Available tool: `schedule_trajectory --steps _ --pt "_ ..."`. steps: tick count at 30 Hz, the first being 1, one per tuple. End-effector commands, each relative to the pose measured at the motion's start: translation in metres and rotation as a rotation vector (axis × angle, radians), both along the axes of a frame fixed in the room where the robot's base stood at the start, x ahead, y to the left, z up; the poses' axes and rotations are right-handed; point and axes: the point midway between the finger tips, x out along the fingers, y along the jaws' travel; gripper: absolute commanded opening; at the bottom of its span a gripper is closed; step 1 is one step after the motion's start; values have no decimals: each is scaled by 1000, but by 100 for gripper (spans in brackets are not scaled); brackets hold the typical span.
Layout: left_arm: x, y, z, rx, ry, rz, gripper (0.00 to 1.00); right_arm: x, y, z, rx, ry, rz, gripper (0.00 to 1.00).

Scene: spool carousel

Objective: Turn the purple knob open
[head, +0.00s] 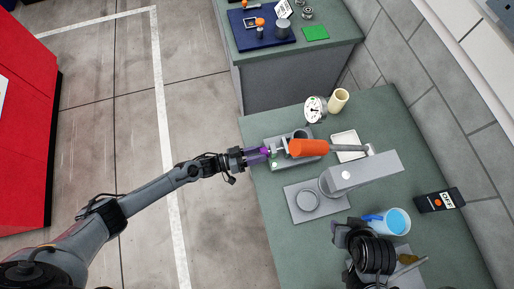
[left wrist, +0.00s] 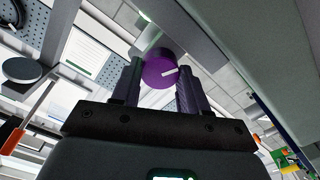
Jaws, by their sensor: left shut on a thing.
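The purple knob (head: 265,151) is at the left edge of the green bench, on a grey fixture. It also shows in the left wrist view (left wrist: 158,70) as a round purple disc with a white mark on its face. My left gripper (head: 254,155) reaches it from the left. In the left wrist view its two fingers (left wrist: 160,90) stand on either side of the knob and are shut on it.
An orange cylinder (head: 309,147) with a grey rod lies right of the knob. A grey machine (head: 365,173), a dial gauge (head: 315,109), a cream cup (head: 339,100) and a blue-filled container (head: 397,222) stand on the bench (head: 285,240). Open floor lies left of it.

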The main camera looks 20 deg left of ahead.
Motion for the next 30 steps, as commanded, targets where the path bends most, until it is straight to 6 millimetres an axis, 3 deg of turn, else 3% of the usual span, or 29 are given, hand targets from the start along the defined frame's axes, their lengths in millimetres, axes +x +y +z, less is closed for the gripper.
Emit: schedule_trajectory --steps 15,30 --pt "0 0 0 -195 329 1 13 0 -2 -2 -8 0 5 43" --pt "0 0 0 -240 410 0 13 0 0 -1 2 0 -2 43"
